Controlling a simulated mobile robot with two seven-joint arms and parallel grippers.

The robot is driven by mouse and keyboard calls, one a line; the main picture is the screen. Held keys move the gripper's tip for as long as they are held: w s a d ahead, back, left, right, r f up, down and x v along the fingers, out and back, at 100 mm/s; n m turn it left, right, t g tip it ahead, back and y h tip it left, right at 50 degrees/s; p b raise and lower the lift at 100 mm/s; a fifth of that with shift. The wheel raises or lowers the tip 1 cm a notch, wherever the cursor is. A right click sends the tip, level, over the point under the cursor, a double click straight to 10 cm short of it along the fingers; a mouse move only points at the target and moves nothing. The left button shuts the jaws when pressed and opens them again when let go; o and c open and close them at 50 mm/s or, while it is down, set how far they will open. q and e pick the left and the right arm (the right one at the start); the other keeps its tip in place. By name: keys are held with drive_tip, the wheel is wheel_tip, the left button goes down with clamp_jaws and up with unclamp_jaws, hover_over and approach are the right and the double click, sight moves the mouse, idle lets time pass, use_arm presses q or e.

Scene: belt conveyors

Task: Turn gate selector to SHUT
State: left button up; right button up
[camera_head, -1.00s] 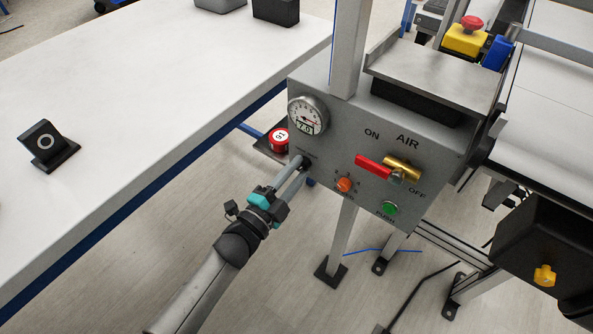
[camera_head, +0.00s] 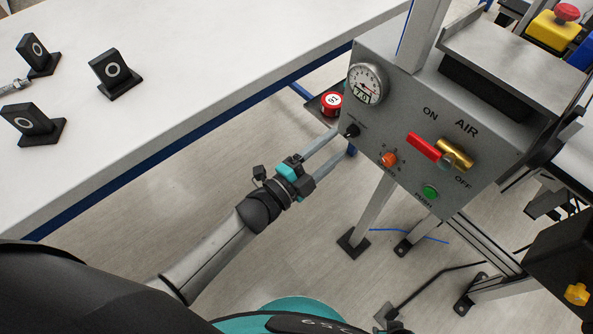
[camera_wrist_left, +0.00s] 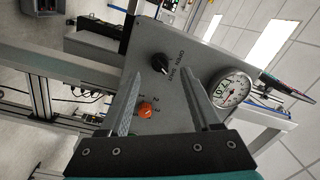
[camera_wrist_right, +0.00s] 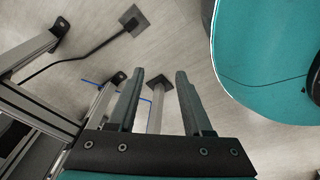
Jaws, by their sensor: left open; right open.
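The gate selector is a small black knob (camera_head: 352,131) on the grey control panel (camera_head: 400,118). In the left wrist view the black knob (camera_wrist_left: 160,63) has OPEN and SHUT lettering beside it. Which word it points to is too small to tell. My left gripper (camera_head: 339,142) is open and empty, with its fingers pointing at the panel just short of the knob. In its wrist view the knob appears between and beyond the fingertips. My right gripper (camera_wrist_right: 160,75) is open and empty over the floor in its own view, and out of sight in the head view.
An orange numbered knob (camera_head: 388,159), a green button (camera_head: 431,191), a red-handled air valve (camera_head: 424,146) and a gauge (camera_head: 366,84) share the panel. A red round item (camera_head: 331,103) sits left of it. A white table (camera_head: 200,70) with black stands lies left.

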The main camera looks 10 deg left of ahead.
use_arm(q)
drive_tip(key=p+v, duration=0.1)
drive_tip(key=v, duration=1)
drive_tip(key=shift+p, duration=0.35)
use_arm(e)
drive_tip(key=s+d, duration=0.2)
drive_tip(key=s, duration=0.1)
drive_tip(key=shift+s+d, duration=0.1)
drive_tip(key=shift+s, duration=0.2)
use_arm(q)
drive_tip(key=shift+s+a, duration=0.1)
drive_tip(key=shift+a, duration=0.05)
